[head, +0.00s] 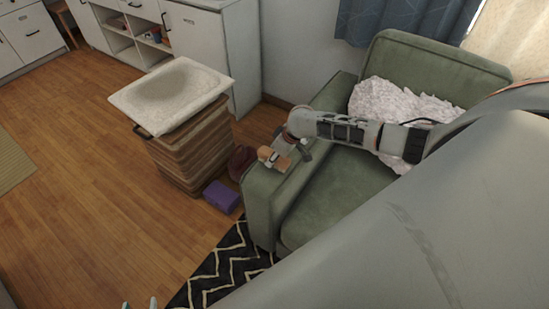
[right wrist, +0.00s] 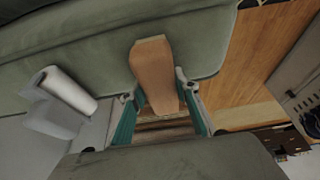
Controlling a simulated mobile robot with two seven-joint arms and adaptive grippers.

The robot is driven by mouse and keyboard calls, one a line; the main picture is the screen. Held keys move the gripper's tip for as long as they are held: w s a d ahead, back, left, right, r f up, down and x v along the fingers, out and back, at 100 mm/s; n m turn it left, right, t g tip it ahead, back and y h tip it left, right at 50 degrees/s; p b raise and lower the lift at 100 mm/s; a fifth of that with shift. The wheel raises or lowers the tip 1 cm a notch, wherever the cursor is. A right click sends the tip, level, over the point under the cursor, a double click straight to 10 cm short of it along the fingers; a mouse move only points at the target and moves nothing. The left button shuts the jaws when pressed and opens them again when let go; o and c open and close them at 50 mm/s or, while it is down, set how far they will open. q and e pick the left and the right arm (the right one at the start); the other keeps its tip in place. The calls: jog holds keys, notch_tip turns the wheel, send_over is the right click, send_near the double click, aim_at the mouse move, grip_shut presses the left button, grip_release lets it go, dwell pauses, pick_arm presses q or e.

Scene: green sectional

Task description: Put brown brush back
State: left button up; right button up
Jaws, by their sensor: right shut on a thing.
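My right arm reaches in from the right over the green sofa in the head view. Its gripper (head: 278,157) is over the sofa's armrest (head: 262,190), shut on the brown brush (head: 269,154). The right wrist view shows the brush (right wrist: 155,72) as a tan-brown block between the two teal fingers of the right gripper (right wrist: 160,115). Only the tips of my left gripper (head: 140,304) show at the bottom edge of the head view, apart from each other with nothing seen between them.
A striped brown stand (head: 190,150) with a pale basin-like top (head: 170,90) stands left of the sofa. A purple box (head: 221,197) and a dark red object (head: 240,163) are on the floor between. Wood floor is clear at left.

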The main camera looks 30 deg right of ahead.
jog(key=shift+f, duration=0.1)
jog(key=o, duration=1.1)
jog(key=shift+o, duration=0.3)
